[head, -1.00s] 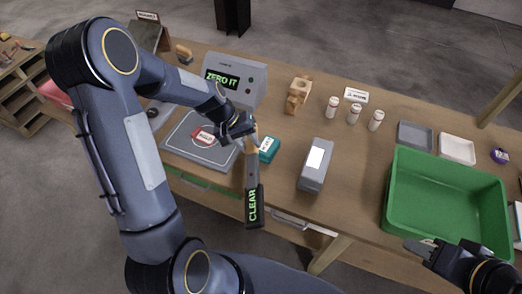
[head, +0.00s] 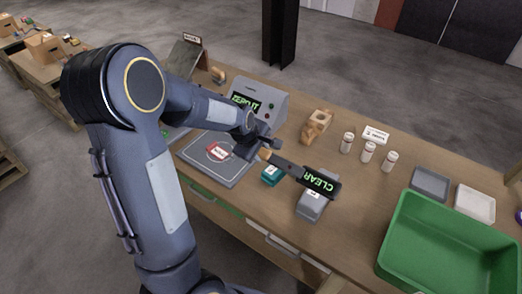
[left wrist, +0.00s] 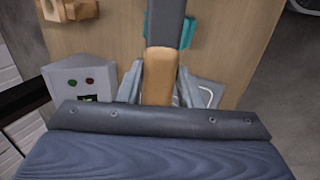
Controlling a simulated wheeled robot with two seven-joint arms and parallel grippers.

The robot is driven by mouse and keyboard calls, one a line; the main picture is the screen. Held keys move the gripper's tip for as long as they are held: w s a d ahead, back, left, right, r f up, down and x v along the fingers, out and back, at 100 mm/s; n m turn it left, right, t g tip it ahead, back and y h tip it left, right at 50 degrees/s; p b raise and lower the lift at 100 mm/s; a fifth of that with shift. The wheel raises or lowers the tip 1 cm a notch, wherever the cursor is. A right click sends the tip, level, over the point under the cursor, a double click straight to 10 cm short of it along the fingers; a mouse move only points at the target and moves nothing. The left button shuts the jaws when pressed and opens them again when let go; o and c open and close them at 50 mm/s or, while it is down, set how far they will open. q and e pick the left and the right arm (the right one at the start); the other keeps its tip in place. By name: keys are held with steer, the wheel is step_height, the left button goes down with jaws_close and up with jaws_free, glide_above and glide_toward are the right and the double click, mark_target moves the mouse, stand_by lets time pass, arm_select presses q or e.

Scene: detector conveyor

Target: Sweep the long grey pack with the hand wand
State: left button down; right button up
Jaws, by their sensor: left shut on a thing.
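My left gripper (head: 260,150) is shut on the tan handle of the hand wand (head: 310,179). The wand's dark paddle points right and shows CLEAR in green letters. In the left wrist view the tan handle (left wrist: 160,75) sits between the fingers, and the paddle runs out of the top. The long grey pack (head: 310,209) lies on the bench with a white label. The paddle overlaps its far end in the head view and looks to be above it; I cannot tell the gap. My right gripper is out of view.
A teal box (head: 273,174) lies left of the pack, close to the wand. A red-labelled item (head: 217,152) sits on the grey plate (head: 190,153) by the ZERO IT display box (head: 278,104). Several white bottles (head: 368,152) and a wooden piece (head: 317,126) stand behind. A green bin (head: 395,268) is at right.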

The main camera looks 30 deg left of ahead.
arm_select(q)
steer(key=shift+f+b, duration=0.35)
steer(key=shift+f, duration=0.5)
step_height(320, 180, down, 3)
steer(key=shift+r+b, duration=0.1)
steer(key=shift+b, duration=1.15)
steer(key=shift+w+r, duration=0.15)
steer(key=shift+w, duration=0.15)
steer(key=shift+w+d+p, duration=0.15)
steer(key=shift+w+p, duration=0.1)
steer(key=shift+w, duration=1.4)
steer(key=shift+w+d+p, duration=0.15)
steer(key=shift+w+p, duration=0.05)
steer(key=shift+w, duration=1.4)
steer(key=shift+s, duration=0.45)
steer(key=shift+s+a+b, duration=0.15)
steer(key=shift+s+b, duration=0.2)
steer(key=shift+s, duration=0.95)
